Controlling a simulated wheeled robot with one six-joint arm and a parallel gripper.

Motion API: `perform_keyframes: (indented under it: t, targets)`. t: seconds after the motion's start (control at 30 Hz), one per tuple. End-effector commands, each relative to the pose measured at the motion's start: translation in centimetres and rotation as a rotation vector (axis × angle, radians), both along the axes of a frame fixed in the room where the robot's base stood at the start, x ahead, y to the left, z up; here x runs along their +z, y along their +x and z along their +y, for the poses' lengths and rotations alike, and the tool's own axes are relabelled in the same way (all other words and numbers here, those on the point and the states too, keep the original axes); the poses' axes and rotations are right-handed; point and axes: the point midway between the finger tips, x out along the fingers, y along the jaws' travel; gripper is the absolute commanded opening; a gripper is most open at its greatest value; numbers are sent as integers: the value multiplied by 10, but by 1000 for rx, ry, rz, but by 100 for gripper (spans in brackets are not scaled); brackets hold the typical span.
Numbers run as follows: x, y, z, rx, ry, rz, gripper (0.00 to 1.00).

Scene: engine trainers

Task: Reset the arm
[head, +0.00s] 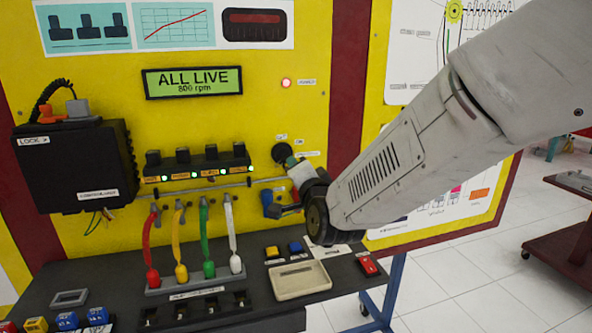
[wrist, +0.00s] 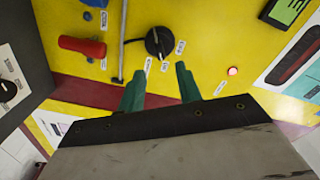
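My gripper (wrist: 160,80) shows two green fingers in the wrist view, spread apart with nothing between them. A black rotary knob (wrist: 158,42) on the yellow panel is just beyond the fingertips, apart from them as far as I can tell. In the head view my gripper (head: 296,163) is close to the panel, right beside the same knob (head: 282,153). My arm reaches in from the right, and its wrist hides part of the panel.
A lit display (head: 193,82) reads ALL LIVE, 800 rpm. A red lamp (head: 286,83) glows above the knob. A red handle (wrist: 82,46) sticks out near the knob. Coloured leads (head: 208,240) and a cream tray (head: 300,280) are below. Floor at right is partly open.

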Motion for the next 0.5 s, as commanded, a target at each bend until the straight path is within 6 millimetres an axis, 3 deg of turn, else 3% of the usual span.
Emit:
perform_keyframes:
  t: [0.17,0.23,0.37,0.5]
  targets:
    - [-1,0,0,1,-17,0,35]
    - [-11,-1,2,13,-64,37,35]
    - [-57,-13,8,84,-238,203,35]
    - [-99,-53,-3,218,-485,424,35]
